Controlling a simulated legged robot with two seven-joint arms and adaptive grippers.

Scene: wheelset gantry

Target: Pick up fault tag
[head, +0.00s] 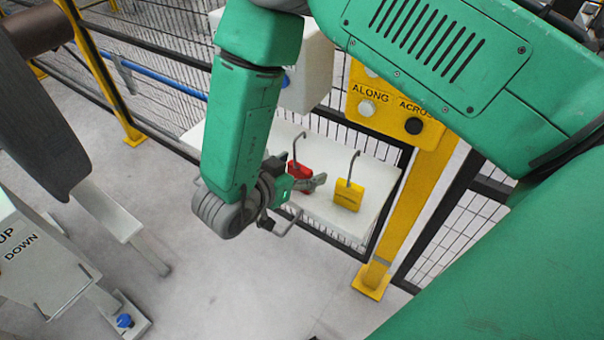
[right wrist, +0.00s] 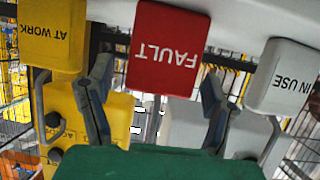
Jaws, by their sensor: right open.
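My right arm hides part of that shelf. My left gripper is not in view.
A yellow "AT WORK" tag (right wrist: 52,35) and a white "IN USE" tag (right wrist: 284,77) flank the fault tag closely. The yellow tag (head: 348,195) also shows on the white shelf (head: 378,178). A yellow post (head: 405,205) with buttons and mesh fencing stand close by.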

